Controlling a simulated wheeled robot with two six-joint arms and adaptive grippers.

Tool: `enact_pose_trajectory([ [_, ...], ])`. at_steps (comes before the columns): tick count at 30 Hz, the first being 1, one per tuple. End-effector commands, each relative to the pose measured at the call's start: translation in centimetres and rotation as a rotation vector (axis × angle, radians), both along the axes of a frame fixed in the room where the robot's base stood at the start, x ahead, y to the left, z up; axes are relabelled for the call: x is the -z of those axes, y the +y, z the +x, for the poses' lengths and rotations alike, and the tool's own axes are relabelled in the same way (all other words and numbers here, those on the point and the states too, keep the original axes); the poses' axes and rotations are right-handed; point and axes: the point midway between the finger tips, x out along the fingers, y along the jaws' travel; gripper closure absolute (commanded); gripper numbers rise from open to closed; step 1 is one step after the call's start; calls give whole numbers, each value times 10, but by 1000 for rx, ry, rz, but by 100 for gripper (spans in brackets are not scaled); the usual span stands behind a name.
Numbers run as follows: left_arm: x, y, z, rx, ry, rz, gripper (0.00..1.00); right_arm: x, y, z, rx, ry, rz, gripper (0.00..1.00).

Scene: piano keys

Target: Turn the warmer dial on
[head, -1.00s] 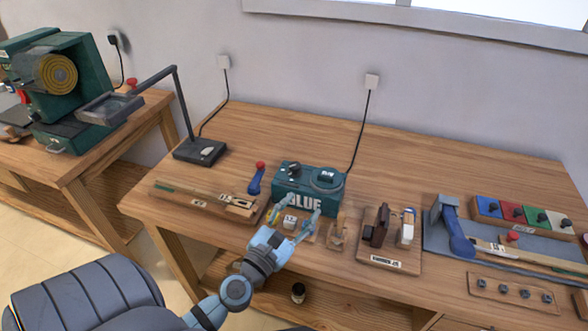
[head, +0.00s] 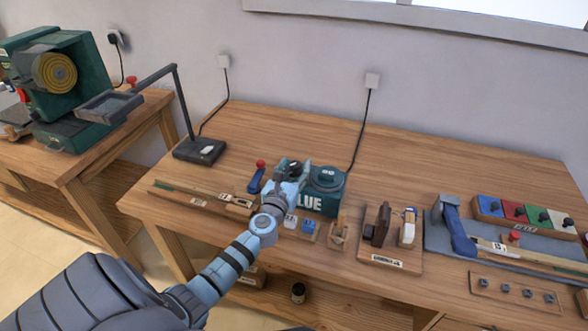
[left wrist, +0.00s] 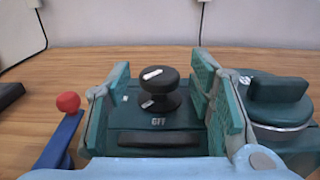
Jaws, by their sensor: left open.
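The glue warmer (head: 318,203) is a teal box lettered "GLUE" on the wooden bench. Its black dial (left wrist: 159,90) has a white mark on top, and a label reading "OFF" shows in front of it in the left wrist view. The dial also shows in the head view (head: 295,167), partly behind my gripper. My left gripper (left wrist: 162,76) is open, with one teal-padded finger on each side of the dial. Gaps show between the fingers and the dial. In the head view the left gripper (head: 288,181) reaches over the warmer's left part. My right gripper is not in view.
A round lidded pot (head: 326,178) is at the warmer's right, close to my right finger. A blue lever with a red knob (left wrist: 68,103) stands left of the fingers. A lamp-like stand (head: 200,151) is further left. Wooden fixtures (head: 392,262) stand right. The bench behind is clear.

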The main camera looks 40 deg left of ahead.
Motion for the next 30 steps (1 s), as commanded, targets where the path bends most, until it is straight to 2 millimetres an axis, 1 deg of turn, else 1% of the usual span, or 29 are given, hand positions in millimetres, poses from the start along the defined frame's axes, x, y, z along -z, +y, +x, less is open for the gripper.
enact_pose_trajectory([
  [7, 0, 0, 1, 0, 0, 1, 51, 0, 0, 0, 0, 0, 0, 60],
  [15, 0, 0, 1, 0, 0, 1, 94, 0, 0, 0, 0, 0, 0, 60],
  [16, 0, 0, 1, 0, 0, 1, 97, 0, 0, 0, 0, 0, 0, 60],
  [23, 0, 1, 1, 16, -1, 1, 97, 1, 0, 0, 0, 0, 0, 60],
  [30, 1, 3, 0, 109, -2, 5, 97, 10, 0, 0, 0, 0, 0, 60],
])
